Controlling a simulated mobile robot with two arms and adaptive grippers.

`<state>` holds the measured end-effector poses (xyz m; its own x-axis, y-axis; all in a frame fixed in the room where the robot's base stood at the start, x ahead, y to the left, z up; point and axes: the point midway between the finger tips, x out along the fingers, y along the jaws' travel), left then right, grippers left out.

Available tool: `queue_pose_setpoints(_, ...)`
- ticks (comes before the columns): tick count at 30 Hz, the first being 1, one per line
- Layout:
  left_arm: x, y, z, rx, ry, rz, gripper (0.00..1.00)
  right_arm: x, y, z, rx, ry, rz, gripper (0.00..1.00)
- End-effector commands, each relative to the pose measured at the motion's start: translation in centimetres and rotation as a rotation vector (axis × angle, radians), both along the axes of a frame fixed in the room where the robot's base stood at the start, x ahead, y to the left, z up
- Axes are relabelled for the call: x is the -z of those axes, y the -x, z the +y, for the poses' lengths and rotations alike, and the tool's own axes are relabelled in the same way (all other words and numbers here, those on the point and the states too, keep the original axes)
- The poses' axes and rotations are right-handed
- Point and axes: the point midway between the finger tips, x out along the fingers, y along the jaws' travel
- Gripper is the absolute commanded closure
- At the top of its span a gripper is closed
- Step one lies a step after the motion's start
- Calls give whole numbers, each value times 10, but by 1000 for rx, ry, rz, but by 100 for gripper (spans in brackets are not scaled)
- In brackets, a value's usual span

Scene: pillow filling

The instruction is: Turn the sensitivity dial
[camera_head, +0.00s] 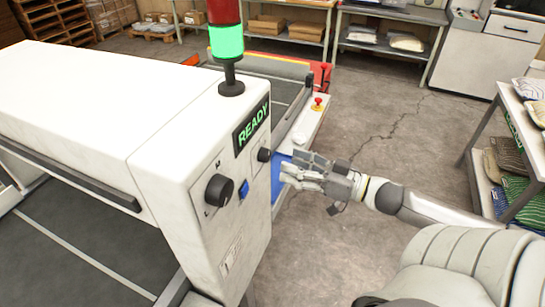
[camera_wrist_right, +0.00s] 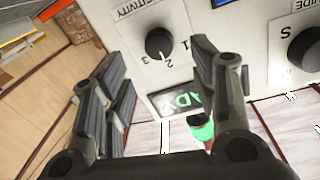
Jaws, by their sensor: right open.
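The sensitivity dial (camera_head: 263,154) is a small black knob on the white machine's end panel, below the green READY display (camera_head: 251,124). In the right wrist view the dial (camera_wrist_right: 160,43) sits under the label ending "SITIVITY", with numbers 1, 2 and 3 around it; its white mark seems to point near 2. My right gripper (camera_head: 302,172) is open and empty, just right of the panel and apart from the dial. In the right wrist view its fingers (camera_wrist_right: 160,72) stand either side of the dial's line of sight. My left gripper is not in view.
A larger black guide dial (camera_head: 218,190) and a blue button (camera_head: 244,190) share the panel. A red and green signal light (camera_head: 226,41) stands on top. A red emergency button (camera_head: 317,103) is behind. A shelf with pillows (camera_head: 508,165) is at right; the floor between is clear.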

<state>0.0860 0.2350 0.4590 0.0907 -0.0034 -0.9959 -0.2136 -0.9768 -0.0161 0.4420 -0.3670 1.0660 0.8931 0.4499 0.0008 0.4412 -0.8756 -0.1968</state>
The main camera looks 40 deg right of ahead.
Motion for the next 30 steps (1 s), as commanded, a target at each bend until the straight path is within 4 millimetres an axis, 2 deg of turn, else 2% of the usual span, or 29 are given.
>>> queue_pose_setpoints(9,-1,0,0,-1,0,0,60,-2,-33,16,1,1,-4,46)
queue_pose_setpoints(15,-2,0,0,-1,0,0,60,-1,-48,23,1,1,-2,46)
queue_pose_setpoints(21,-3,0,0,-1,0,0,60,0,-56,27,2,2,1,46)
queue_pose_setpoints(30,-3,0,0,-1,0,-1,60,0,-58,28,2,2,1,46)
